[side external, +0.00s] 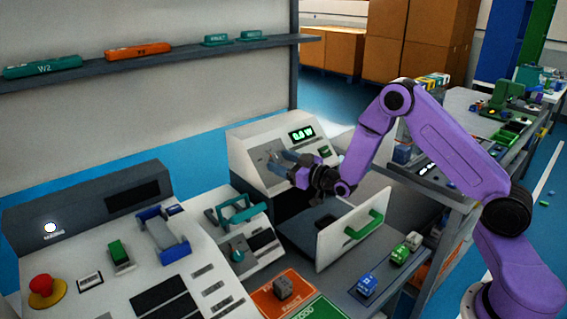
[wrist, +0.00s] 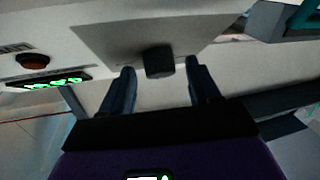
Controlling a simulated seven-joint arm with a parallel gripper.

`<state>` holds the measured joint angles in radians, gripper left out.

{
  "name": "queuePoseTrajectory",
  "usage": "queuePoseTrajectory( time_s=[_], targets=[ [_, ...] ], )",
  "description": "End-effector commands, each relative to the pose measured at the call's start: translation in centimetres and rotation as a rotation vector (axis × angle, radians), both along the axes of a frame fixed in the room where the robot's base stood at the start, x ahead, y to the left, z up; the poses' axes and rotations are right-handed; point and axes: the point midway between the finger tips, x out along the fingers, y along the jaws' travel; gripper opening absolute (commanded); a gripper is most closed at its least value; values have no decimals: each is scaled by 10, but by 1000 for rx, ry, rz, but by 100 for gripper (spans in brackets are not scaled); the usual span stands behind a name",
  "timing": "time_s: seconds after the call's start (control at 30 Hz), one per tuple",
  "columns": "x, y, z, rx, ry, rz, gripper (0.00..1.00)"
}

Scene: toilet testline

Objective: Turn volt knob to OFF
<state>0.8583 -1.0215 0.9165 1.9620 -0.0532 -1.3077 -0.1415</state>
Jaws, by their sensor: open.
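The white instrument box (side external: 246,149) stands at the back of the bench, with a lit green display (side external: 301,134) on its sloped face. In the wrist view a dark knob (wrist: 158,62) stands on a grey panel; I take it for the volt knob, but no label on it is readable. My gripper (side external: 277,163) is at the box's front face, and its blue fingers also show in the wrist view (wrist: 161,76). The fingers are open, one on each side of the knob, with visible gaps. In the side view the knob is largely hidden by the fingers.
A drawer with a green handle (side external: 363,225) stands open below my arm. A teal-handled device (side external: 240,211) is left of it. A console with a red button (side external: 41,285) is at the front left. A shelf (side external: 150,60) runs along the wall.

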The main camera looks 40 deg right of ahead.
Motion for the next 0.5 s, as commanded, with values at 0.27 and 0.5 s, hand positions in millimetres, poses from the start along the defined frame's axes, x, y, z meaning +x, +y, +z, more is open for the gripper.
queuePoseTrajectory(
  time_s=[0.27,0.5],
  targets=[
    [0,0,0,0,0,0,42],
    [0,0,0,0,0,1,6]
  ],
)
